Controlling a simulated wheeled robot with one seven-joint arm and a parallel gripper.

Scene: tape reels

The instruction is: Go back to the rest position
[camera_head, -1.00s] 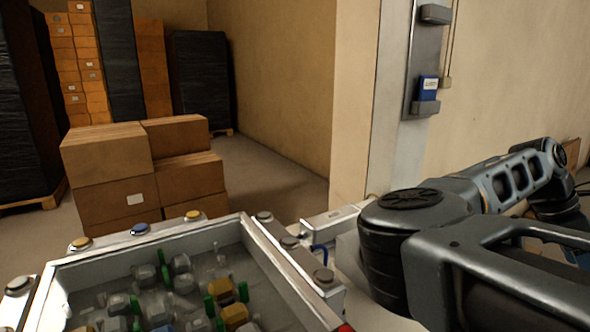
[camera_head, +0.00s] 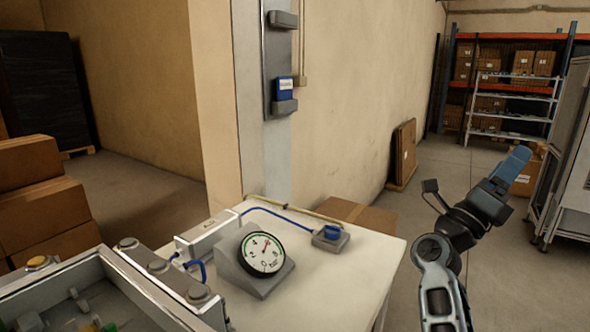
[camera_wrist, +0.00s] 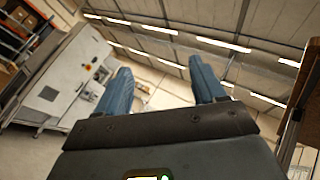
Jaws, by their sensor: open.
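My gripper (camera_head: 519,160) is raised at the right of the head view, over the floor and clear of the table. Its blue fingers look like one shape there. In the wrist view my gripper (camera_wrist: 160,88) shows two blue fingers spread apart with nothing between them. The wrist view looks up past the fingers at the ceiling with its lights. No tape reel can be made out in either view.
A white table (camera_head: 355,262) holds a pressure gauge (camera_head: 262,254) and a blue knob box (camera_head: 331,236). A grey crate (camera_head: 140,285) stands at the lower left. Shelves (camera_head: 505,85) and a machine cabinet (camera_head: 575,165) stand at the right.

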